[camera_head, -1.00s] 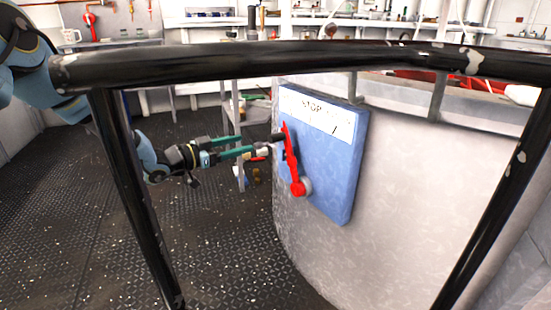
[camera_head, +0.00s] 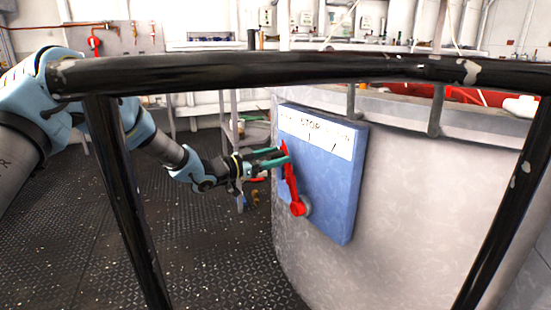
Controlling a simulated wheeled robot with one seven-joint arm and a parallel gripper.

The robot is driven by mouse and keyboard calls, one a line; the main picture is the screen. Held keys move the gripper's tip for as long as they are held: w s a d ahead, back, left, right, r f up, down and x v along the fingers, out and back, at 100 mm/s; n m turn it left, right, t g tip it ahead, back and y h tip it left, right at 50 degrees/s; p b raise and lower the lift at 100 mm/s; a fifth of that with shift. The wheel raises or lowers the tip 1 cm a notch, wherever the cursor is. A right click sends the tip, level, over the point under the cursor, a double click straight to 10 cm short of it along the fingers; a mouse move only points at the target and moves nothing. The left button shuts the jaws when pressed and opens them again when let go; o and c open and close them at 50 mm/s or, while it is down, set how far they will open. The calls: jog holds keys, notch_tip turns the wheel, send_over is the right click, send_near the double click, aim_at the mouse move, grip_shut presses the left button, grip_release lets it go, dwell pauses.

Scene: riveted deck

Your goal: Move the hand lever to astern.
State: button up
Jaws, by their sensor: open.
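The hand lever (camera_head: 291,183) is red and mounted on a blue panel (camera_head: 331,195) fixed to a pale rounded housing. Its round pivot hub (camera_head: 299,207) is low on the panel, and the arm points up and slightly left. A white label strip (camera_head: 316,133) above it reads "STOP" in the middle; its other words are too small to read. My gripper (camera_head: 280,156) has green fingers and is open at the lever's upper end. The fingertips overlap the lever's top in the picture; I cannot tell whether they touch it. The lever's grip end is partly hidden by the fingers.
A black chipped handrail (camera_head: 300,68) with posts on both sides crosses in front of the panel. My arm passes behind the left post. Dark riveted floor (camera_head: 200,250) lies free at the left. Benches with clutter stand at the back.

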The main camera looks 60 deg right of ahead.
jog(key=shift+c, duration=0.3)
grip_shut()
dwell(1.1)
